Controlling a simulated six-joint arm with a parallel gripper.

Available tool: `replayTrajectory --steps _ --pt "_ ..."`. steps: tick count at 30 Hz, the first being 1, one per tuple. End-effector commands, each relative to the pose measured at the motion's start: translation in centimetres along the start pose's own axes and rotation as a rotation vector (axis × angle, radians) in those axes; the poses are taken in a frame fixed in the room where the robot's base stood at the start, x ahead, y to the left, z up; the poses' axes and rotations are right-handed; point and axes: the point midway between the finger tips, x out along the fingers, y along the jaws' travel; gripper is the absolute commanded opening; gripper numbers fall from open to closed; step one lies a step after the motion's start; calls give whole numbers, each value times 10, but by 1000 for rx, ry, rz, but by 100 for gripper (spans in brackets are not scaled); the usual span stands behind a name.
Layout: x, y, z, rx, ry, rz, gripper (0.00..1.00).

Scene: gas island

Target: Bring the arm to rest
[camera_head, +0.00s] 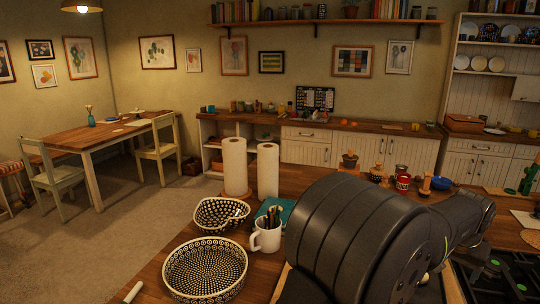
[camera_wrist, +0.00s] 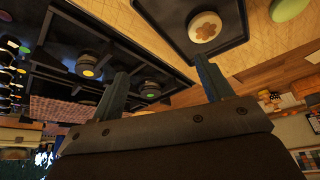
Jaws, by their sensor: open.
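My gripper (camera_wrist: 161,67) shows in the wrist view with its two dark fingers spread wide apart. Nothing is visible between them. The view there is steeply tilted. A black gas hob (camera_wrist: 62,75) with several burners lies beyond the left finger. A dark tray or board (camera_wrist: 233,37) with a round cream piece (camera_wrist: 204,27) bearing a brown flower shape lies beyond the right finger. In the head view my own dark arm fills the lower right, and the gripper's fingers are hidden there.
Two patterned bowls (camera_head: 205,270) (camera_head: 220,200), a white mug (camera_head: 266,239) with utensils and two paper rolls (camera_head: 235,165) (camera_head: 268,170) stand on the counter left of my arm. Part of the hob (camera_head: 515,272) shows at right. Small pots and a red tin (camera_head: 403,182) stand behind my arm.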

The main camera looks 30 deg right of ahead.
Motion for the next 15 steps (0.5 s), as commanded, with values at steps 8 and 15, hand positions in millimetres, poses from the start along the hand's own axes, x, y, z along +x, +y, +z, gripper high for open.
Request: replayTrajectory --steps 8,15 --pt "-24 6 18 -92 -6 -39 72" --pt "-31 -26 43 -268 -9 -112 72"
